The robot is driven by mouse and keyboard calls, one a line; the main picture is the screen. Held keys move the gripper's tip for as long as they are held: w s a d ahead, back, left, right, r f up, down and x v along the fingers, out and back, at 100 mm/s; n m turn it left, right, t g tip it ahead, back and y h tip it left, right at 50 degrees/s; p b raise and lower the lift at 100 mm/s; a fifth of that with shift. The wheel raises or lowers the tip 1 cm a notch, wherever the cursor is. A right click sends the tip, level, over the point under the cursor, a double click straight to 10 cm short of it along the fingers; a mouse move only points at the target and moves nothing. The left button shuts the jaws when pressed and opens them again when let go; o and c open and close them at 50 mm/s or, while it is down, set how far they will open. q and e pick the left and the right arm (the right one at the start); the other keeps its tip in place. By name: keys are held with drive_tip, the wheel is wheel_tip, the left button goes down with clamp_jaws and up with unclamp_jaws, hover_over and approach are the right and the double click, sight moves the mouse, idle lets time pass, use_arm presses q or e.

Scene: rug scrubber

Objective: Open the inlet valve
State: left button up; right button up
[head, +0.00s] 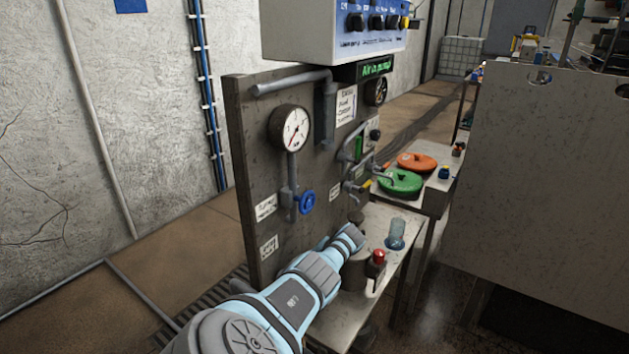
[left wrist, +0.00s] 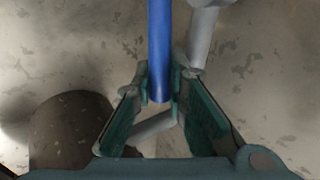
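A blue bar (left wrist: 159,45) reaches down between the fingertips of my left gripper (left wrist: 161,88) in the left wrist view. The fingertips stand close on both sides of it; I cannot tell whether they press on it. In the head view my left arm reaches toward the lower right of the grey panel (head: 250,160), and its gripper is mostly hidden by the wrist. A blue handwheel valve (head: 307,201) sits on the panel below a round pressure gauge (head: 290,128), left of my wrist. Which valve the blue bar belongs to is not clear. My right gripper is not in view.
Green (head: 401,182) and orange (head: 417,162) discs lie behind. A large grey board (head: 545,180) stands at right.

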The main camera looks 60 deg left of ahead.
use_arm(q)
drive_tip(key=o, duration=0.4)
drive_tip(key=shift+o, duration=0.2)
drive_tip(key=shift+w+d+r, duration=0.15)
drive_tip(key=shift+r, duration=0.3)
drive_tip(key=v, duration=1.1)
drive_tip(key=shift+d, duration=0.15)
